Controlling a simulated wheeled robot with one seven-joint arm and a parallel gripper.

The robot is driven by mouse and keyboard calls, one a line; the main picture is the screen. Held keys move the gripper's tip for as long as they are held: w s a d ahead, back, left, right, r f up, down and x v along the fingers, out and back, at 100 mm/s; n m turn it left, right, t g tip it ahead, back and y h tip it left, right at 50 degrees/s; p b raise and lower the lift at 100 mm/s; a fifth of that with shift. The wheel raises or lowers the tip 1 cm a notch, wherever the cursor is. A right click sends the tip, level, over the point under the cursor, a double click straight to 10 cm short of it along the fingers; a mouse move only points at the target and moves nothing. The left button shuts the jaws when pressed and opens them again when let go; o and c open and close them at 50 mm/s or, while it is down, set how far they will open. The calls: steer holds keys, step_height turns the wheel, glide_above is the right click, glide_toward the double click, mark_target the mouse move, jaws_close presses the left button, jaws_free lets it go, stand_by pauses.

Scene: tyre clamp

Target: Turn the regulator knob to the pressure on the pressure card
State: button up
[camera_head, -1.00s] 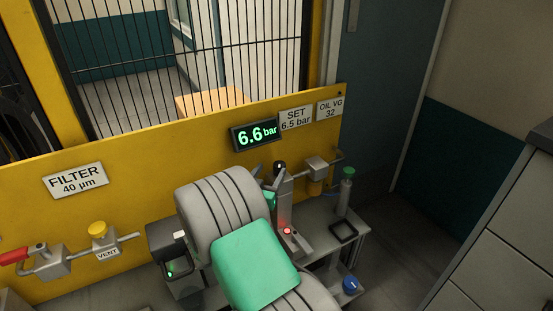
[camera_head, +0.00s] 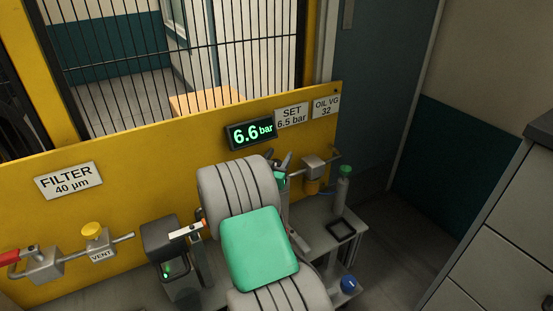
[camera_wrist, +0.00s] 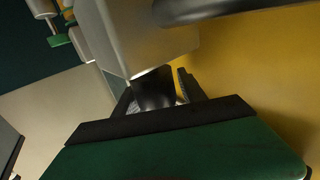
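The pressure card (camera_head: 291,117) reads "SET 6.5 bar". The lit display (camera_head: 250,133) beside it reads 6.6 bar. My gripper (camera_head: 280,165) is at the pipework below them, partly hidden by my pale arm and its green cover. In the wrist view, my gripper's dark fingers (camera_wrist: 158,92) stand apart on both sides of a dark round knob (camera_wrist: 153,88), under a metal block (camera_wrist: 140,35). I cannot tell whether both fingers touch the knob. The head view does not show the knob clearly.
A yellow panel (camera_head: 130,165) carries the "FILTER" card (camera_head: 68,181), a yellow vent knob (camera_head: 91,229) and a red-handled valve (camera_head: 20,254). A green-topped bottle (camera_head: 343,180), a black tray (camera_head: 340,230) and a blue cap (camera_head: 348,284) are on the right. Grey drawers (camera_head: 500,220) stand further right.

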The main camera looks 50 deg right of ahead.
jaws_close()
steer(key=shift+w+a+r+n+t+y+p, duration=0.1)
steer(key=shift+w+r+n+t+y+p, duration=0.1)
steer(key=shift+n+t+y+p, duration=0.35)
steer(key=shift+w+a+f+t, duration=0.1)
steer(key=shift+f+t, duration=0.05)
steer(key=shift+t, duration=0.2)
steer(key=shift+o, duration=0.9)
jaws_free()
steer(key=shift+o, duration=0.6)
steer(key=v, duration=0.7)
steer(key=shift+s+a, duration=0.2)
steer(key=shift+a, duration=0.15)
steer(key=shift+f, duration=0.1)
